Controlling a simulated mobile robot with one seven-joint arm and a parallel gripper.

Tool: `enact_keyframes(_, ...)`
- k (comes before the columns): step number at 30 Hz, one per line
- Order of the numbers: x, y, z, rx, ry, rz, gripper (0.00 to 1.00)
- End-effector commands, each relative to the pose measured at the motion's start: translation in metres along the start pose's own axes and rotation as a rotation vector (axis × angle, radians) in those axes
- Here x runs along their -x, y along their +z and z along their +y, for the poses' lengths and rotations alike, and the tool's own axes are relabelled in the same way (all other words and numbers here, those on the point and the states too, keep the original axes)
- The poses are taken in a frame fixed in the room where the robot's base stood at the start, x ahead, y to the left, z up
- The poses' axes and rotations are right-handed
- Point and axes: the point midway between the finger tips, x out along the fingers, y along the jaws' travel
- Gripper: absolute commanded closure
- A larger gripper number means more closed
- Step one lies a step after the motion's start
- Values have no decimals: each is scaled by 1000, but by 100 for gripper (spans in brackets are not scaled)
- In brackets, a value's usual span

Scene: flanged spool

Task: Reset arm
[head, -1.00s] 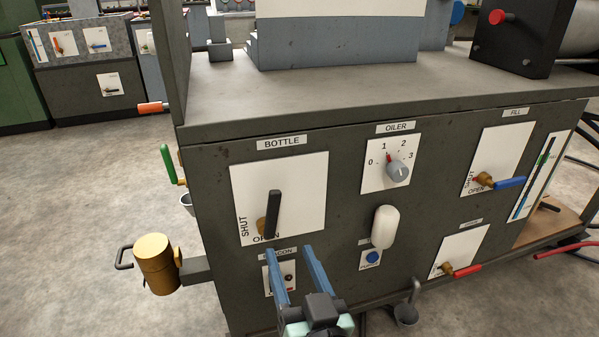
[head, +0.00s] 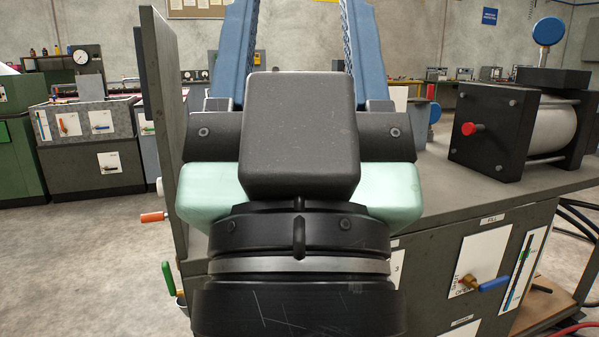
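My gripper (head: 297,50) is raised close in front of the head camera and fills the middle of the view. Its two blue fingers point up and stand wide apart, with their tips cut off by the top edge. Nothing shows between the fingers in the visible part. The gripper's dark body and pale green sides hide much of the grey machine cabinet (head: 440,205) behind it, including the bottle and oiler panels.
The fill panel with a blue-handled valve (head: 492,284) shows at the lower right. A black-ended cylinder unit (head: 490,135) stands on the cabinet top. An orange handle (head: 152,217) and a green handle (head: 168,278) stick out at the cabinet's left. Open floor (head: 90,260) lies to the left.

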Motion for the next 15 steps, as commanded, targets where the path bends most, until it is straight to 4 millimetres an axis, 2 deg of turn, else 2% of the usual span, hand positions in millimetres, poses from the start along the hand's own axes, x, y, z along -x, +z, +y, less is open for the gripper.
enact_keyframes(1, -24, -22, 0, 0, 0, -1, 43)
enact_keyframes(15, -132, -123, 0, 1, -2, -4, 43)
